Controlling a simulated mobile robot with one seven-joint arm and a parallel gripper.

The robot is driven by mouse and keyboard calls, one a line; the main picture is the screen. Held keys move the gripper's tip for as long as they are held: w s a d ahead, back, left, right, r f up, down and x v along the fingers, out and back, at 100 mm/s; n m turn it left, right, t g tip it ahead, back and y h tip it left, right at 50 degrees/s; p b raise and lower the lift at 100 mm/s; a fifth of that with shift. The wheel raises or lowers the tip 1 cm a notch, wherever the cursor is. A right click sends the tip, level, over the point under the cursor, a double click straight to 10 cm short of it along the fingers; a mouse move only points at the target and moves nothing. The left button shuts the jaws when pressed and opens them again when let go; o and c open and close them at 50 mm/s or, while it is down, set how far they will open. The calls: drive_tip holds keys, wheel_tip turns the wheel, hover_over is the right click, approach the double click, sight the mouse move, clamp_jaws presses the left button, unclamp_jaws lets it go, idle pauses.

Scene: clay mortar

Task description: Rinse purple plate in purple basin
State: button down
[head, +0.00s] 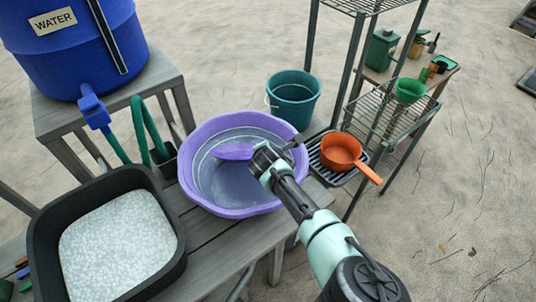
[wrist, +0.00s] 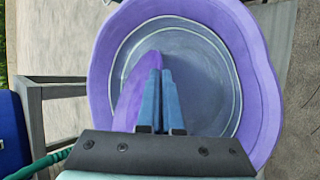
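The purple basin (head: 228,206) stands on the wooden bench, with greyish water inside. The purple plate (head: 233,151) is in the basin, tilted and partly in the water. My gripper (head: 262,158) reaches over the basin's right rim with its fingers close together at the plate's right edge. In the wrist view the basin (wrist: 258,80) fills most of the picture, and the plate (wrist: 128,100) shows as a narrow purple sliver. My gripper (wrist: 160,72) is there nearly closed, pinching the plate's edge; the fingers hide part of the plate.
A black tub (head: 45,225) of clear, bubbly content stands at the left front. A blue water barrel (head: 75,50) with a tap stands behind it. A teal bucket (head: 293,98) is behind the basin. An orange pan (head: 341,151) sits on a dark rack (head: 330,178) to the right.

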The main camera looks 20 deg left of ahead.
wheel_tip(320, 180, up, 11)
drive_tip(key=p, duration=0.9)
drive_tip(key=shift+r, duration=0.15)
drive_tip(key=shift+a, duration=0.1)
idle(0.6)
